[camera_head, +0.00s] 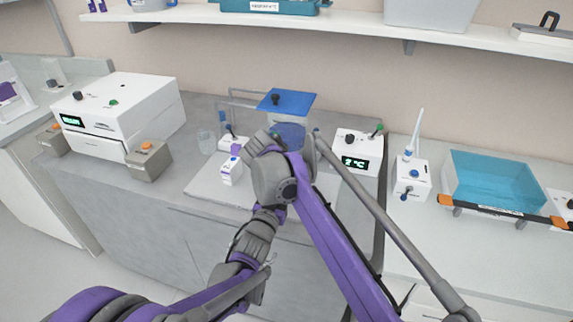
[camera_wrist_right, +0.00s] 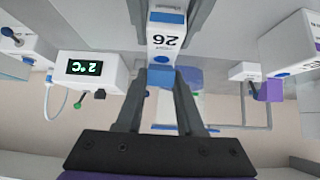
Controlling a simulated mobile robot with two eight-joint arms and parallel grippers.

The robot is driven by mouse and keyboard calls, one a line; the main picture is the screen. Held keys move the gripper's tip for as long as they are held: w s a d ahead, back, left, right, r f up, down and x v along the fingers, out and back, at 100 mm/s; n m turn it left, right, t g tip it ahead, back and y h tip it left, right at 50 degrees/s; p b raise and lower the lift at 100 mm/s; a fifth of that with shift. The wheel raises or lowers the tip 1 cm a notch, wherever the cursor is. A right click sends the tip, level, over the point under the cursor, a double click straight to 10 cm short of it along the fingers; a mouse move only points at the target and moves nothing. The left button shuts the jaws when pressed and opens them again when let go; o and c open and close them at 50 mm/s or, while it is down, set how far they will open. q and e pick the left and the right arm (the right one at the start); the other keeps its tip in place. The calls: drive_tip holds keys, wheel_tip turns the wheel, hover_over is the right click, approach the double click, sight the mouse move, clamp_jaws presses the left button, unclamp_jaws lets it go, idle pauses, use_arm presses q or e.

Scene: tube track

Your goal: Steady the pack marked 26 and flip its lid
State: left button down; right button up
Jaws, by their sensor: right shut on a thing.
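The pack marked 26 (camera_wrist_right: 161,42) is white with blue parts and appears upside down in the right wrist view. My right gripper (camera_wrist_right: 168,35) is shut on it, with one dark finger along each side. A blue part (camera_wrist_right: 160,77) shows at its upper end, nearest the gripper's base; I cannot tell how its lid stands. In the head view my arms hide this pack and the right gripper. My left arm comes in from the lower left, but I cannot make out its gripper.
Another white pack (camera_head: 231,171) stands on the pale mat (camera_head: 203,187), left of my arms. A blue-lidded box (camera_head: 287,103) is behind them. A white unit with a green display (camera_head: 358,152) stands to the right, then a blue bin (camera_head: 492,182).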

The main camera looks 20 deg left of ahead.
clamp_jaws()
drive_tip(key=shift+s+f+t, duration=0.1)
drive_tip(key=shift+s+t, duration=0.1)
drive_tip(key=shift+t, duration=0.5)
drive_tip(key=o, duration=1.1)
unclamp_jaws()
drive_tip(key=shift+c, duration=0.2)
drive_tip(key=v, duration=1.2)
use_arm(q)
drive_tip(key=shift+c, duration=1.8)
unclamp_jaws()
